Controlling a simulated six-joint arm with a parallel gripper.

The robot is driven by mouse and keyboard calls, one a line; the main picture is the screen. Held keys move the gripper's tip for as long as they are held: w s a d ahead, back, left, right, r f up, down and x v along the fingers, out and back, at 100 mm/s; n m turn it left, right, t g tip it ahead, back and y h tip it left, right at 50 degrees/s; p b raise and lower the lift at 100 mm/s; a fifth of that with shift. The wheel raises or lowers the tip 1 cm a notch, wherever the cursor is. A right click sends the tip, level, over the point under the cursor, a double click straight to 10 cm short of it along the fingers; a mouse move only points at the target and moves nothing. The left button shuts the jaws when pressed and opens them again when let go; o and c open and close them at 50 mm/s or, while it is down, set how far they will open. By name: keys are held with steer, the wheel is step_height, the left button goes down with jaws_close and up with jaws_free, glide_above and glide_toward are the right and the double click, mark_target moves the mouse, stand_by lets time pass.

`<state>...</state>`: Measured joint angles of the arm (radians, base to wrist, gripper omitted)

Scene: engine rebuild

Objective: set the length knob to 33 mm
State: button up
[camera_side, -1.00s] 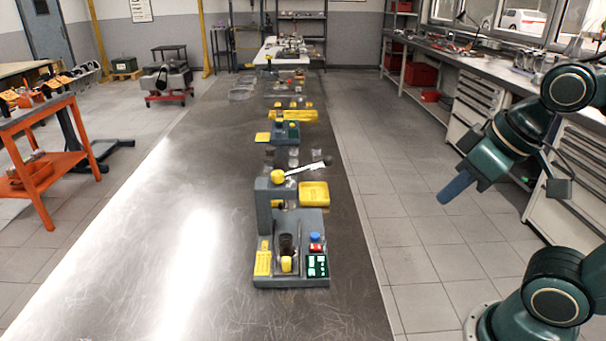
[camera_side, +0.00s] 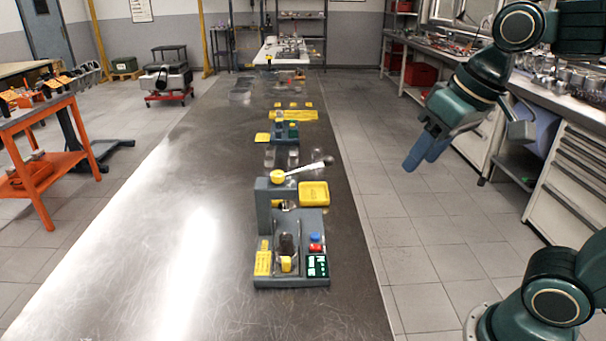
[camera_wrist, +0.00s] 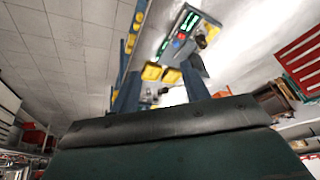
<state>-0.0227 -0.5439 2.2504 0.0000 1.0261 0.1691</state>
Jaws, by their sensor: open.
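A grey press-like device (camera_side: 264,215) stands on the near part of the dark table. On its base are a small yellow knob (camera_side: 286,264), a blue button (camera_side: 315,238), a red button (camera_side: 316,248), a dark green panel (camera_side: 317,265) and a yellow plate (camera_side: 263,262). I cannot read any setting, nor tell for sure which part is the length knob. My gripper (camera_side: 422,163) is open and empty, in the air to the right of the table and well away from the device. In the wrist view its blue fingers (camera_wrist: 162,90) are spread, with the device (camera_wrist: 205,17) beyond them.
A white-handled lever (camera_side: 304,168) sticks out at the device's top, beside a yellow tray (camera_side: 314,193). A smaller device (camera_side: 287,131) and a yellow rack (camera_side: 293,116) stand farther back. The table left of the device is clear. A cluttered workbench (camera_side: 540,95) lines the right.

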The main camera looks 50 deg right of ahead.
steer(key=w+a+r+m+g, duration=0.1)
steer(key=w+r+m, duration=0.1)
steer(key=w+r, duration=0.35)
steer(key=m+g, duration=0.4)
steer(key=m, duration=0.2)
glide_above(278, 173)
step_height(278, 173, down, 2)
steer(key=shift+f, duration=0.15)
steer(key=shift+f, duration=6.8)
steer(key=c, duration=1)
